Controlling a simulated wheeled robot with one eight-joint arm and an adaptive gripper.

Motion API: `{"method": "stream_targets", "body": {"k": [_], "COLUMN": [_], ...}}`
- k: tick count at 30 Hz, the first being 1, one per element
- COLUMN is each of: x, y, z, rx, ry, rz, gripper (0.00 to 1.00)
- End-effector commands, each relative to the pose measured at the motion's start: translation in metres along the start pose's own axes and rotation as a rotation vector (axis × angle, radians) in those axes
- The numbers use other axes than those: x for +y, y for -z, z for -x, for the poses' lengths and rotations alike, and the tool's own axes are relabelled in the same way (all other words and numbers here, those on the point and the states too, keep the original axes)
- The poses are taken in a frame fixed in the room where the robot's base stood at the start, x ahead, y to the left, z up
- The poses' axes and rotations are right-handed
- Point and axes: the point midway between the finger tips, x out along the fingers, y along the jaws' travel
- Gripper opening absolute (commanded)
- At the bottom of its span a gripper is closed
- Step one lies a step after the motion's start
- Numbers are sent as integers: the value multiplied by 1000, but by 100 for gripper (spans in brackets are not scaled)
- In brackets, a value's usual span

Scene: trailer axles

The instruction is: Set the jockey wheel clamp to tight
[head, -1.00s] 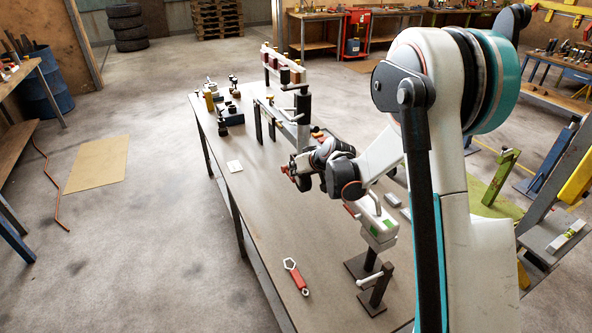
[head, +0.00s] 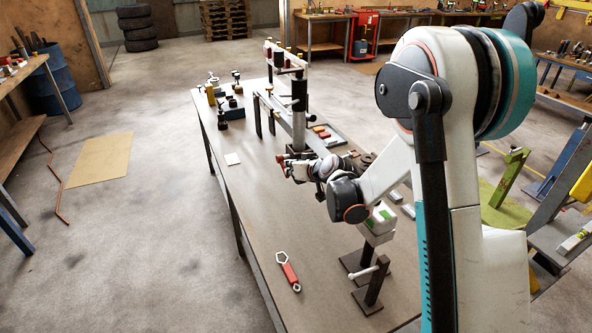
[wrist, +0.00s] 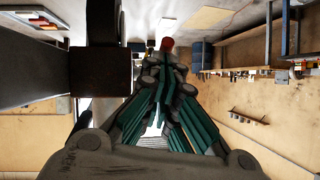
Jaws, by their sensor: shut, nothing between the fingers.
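An upright silver-and-black tube (head: 299,98), which looks like the jockey wheel post, stands at a beam on the bench. Its clamp and lever are too small and too covered by my arm to make out, so I cannot tell the clamp's setting. My gripper (head: 286,163) is low over the bench, just nearer than the tube's foot. I cannot tell whether it touches anything. In the wrist view my gripper (wrist: 168,48) has its fingers converging to a shut tip, with red there. A dark block (wrist: 100,78) on a grey bar is close on the left of that view.
A dark post with a white handle (head: 363,274) stands at the near right, by a white-and-green box (head: 378,222). Small dark fittings (head: 230,104) stand at the far left. The bench's left middle is mostly clear.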

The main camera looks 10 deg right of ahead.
Motion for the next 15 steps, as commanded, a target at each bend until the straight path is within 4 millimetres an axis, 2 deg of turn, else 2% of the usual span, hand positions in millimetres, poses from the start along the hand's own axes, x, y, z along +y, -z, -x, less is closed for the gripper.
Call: {"method": "stream_targets", "body": {"k": [1, 15], "x": [0, 6], "y": [-7, -32], "z": [-4, -23], "rx": [-1, -1], "ry": [1, 1], "rz": [1, 0], "gripper": [0, 0]}}
